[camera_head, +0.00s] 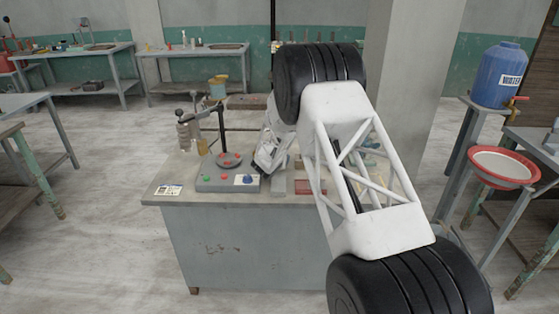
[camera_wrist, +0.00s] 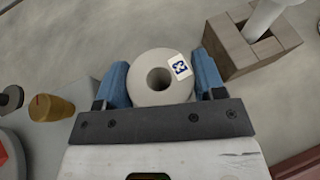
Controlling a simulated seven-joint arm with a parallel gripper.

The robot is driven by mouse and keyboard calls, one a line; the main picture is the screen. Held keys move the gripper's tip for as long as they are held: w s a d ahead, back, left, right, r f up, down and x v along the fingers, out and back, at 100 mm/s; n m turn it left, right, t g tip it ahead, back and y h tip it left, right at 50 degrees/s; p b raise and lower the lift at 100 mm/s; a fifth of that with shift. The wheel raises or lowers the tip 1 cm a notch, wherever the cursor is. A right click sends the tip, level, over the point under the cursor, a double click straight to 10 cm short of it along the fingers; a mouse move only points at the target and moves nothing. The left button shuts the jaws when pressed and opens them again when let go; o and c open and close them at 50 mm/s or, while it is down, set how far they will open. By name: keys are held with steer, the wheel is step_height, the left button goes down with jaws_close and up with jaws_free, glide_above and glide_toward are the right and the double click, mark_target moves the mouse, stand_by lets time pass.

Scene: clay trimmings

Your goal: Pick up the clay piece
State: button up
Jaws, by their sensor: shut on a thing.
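A pale, round clay piece (camera_wrist: 146,91) with a hole through its middle and a small blue-and-white sticker shows in the wrist view. It sits between the two blue fingers of my gripper (camera_wrist: 160,76), one finger on each side, and the gripper is shut on it. In the head view my gripper is low over the middle of the grey workbench (camera_head: 172,170), and my arm hides much of the bench's right side. I cannot make out the clay piece there, nor tell whether it touches the bench.
A brown block holder (camera_wrist: 235,47) with a white rod stands close to the right finger. A mustard-coloured knob-like piece (camera_wrist: 52,108) lies to the left. A grey device (camera_head: 215,184) with coloured buttons and a lever stand is left of my gripper.

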steer(key=shift+r, duration=1.6)
steer(key=shift+s+r, duration=0.15)
steer(key=shift+s, duration=0.1)
steer(key=s+d+r, duration=0.1)
steer(key=s+d, duration=0.2)
steer(key=s, duration=1.2)
steer(key=shift+r, duration=0.2)
steer(key=shift+s, duration=0.1)
steer(key=shift+r, duration=0.1)
